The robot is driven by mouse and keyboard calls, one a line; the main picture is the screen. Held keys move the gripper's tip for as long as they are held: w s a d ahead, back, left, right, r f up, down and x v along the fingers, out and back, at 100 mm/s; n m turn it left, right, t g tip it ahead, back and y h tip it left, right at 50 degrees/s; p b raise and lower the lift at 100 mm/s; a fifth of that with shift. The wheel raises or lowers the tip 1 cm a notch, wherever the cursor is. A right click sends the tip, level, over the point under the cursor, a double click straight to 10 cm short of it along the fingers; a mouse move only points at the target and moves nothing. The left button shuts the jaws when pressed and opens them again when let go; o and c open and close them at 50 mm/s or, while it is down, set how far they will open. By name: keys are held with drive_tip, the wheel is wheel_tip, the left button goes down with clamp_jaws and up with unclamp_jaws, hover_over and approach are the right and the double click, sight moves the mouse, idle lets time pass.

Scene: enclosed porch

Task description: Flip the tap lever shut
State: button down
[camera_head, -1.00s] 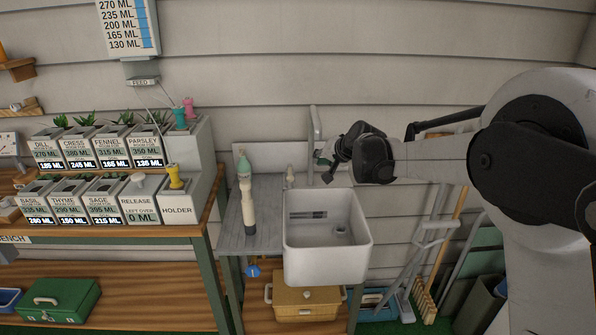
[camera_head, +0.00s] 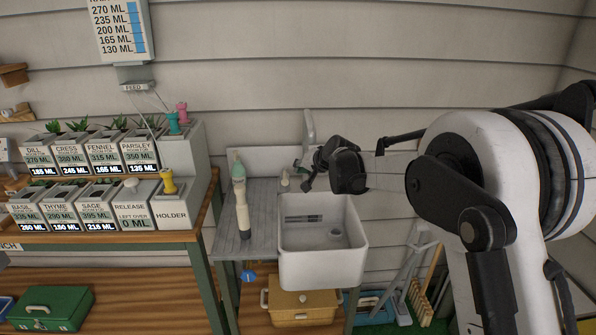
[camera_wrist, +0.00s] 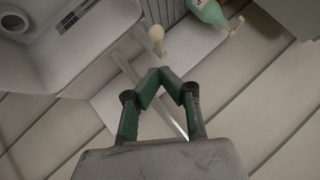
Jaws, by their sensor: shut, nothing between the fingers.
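The tap (camera_head: 308,128) is a thin grey upright with a curved top, standing at the back of the white sink (camera_head: 320,272). In the wrist view, a pale grey bar (camera_wrist: 126,66), likely part of the tap, runs slantwise behind my fingers. My gripper (camera_head: 306,172) is at the tap's lower part, above the sink's back edge. In the wrist view, the green-lined fingers of my gripper (camera_wrist: 160,72) meet at the tips with nothing between them. I cannot make out the lever or tell whether the fingers touch the tap.
A small cream knob-topped item (camera_head: 284,178) stands left of the tap, close to my gripper. Planter boxes (camera_head: 90,205) fill the bench at left. Brooms (camera_head: 425,285) lean at right.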

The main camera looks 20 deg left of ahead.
sight(285, 178)
drive_tip(key=x, duration=0.8)
drive_tip(key=shift+a+f, duration=0.1)
drive_tip(key=shift+a, duration=0.05)
idle(0.4)
